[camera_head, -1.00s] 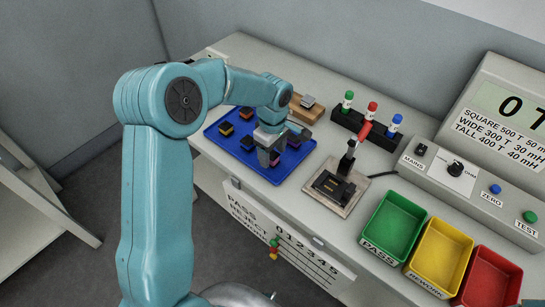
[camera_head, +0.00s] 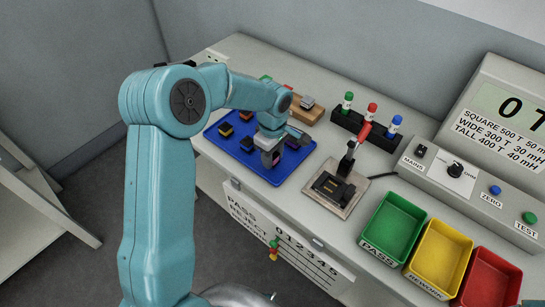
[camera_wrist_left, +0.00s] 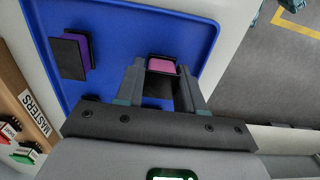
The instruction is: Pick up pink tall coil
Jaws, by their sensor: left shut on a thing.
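My left gripper (camera_head: 273,159) is over the front right part of the blue tray (camera_head: 225,154) in the head view. The left wrist view shows its two fingers (camera_wrist_left: 161,78) shut on a dark block with a pink-purple top, the pink tall coil (camera_wrist_left: 162,66). A little of the coil's pink also shows at the fingers in the head view (camera_head: 277,158). The fingers hide most of the coil's sides. I cannot tell whether its base is clear of the tray. My right gripper is not in view.
Another dark coil with a purple edge (camera_wrist_left: 70,55) lies left of the fingers in the wrist view. A test fixture with a red-handled lever (camera_head: 338,185) and a green bin (camera_head: 393,228) are to the right.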

